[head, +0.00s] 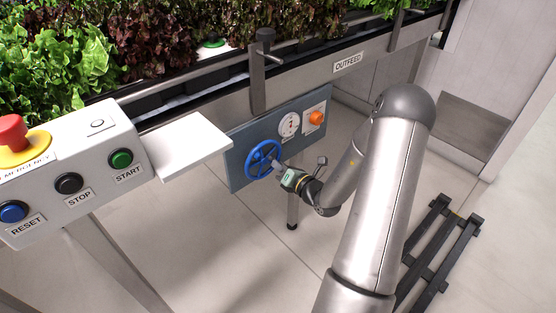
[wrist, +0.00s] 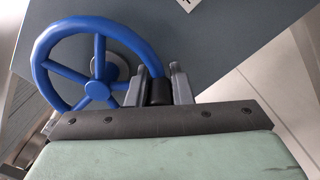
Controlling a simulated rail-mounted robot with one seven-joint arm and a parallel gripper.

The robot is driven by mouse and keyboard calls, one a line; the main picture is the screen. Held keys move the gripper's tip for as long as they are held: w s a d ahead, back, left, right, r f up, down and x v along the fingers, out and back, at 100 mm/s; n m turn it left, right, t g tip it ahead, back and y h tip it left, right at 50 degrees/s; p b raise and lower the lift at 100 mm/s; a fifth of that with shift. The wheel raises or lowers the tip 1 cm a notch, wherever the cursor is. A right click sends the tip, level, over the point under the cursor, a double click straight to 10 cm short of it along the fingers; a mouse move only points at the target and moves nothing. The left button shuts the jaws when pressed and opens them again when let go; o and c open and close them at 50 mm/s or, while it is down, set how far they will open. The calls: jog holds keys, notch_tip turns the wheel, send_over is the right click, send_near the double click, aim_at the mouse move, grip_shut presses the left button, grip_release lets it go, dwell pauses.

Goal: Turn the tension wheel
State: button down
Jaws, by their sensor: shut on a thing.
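The blue tension wheel (head: 263,159) is a spoked wheel on the grey-blue panel (head: 236,168) under the conveyor. My gripper (head: 278,170) is at its lower right edge. In the wrist view the wheel (wrist: 97,90) fills the upper left. There the grey fingers of my gripper (wrist: 163,80) stand on both sides of a dark knob (wrist: 161,92) at the wheel's right rim and are shut on it. The lower part of the knob is hidden behind the gripper body.
A dial gauge (head: 289,124) and an orange knob (head: 316,117) sit right of the wheel on the panel. A white shelf (head: 180,147) juts out at the upper left, beside the control box (head: 97,152). A dark rack (head: 436,250) lies on the floor at right.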

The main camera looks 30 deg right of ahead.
jog(key=shift+d, duration=0.1)
jog(key=c, duration=1.3)
grip_release()
jog(key=p+v, duration=0.2)
jog(key=v, duration=1.5)
jog(key=shift+s, duration=0.25)
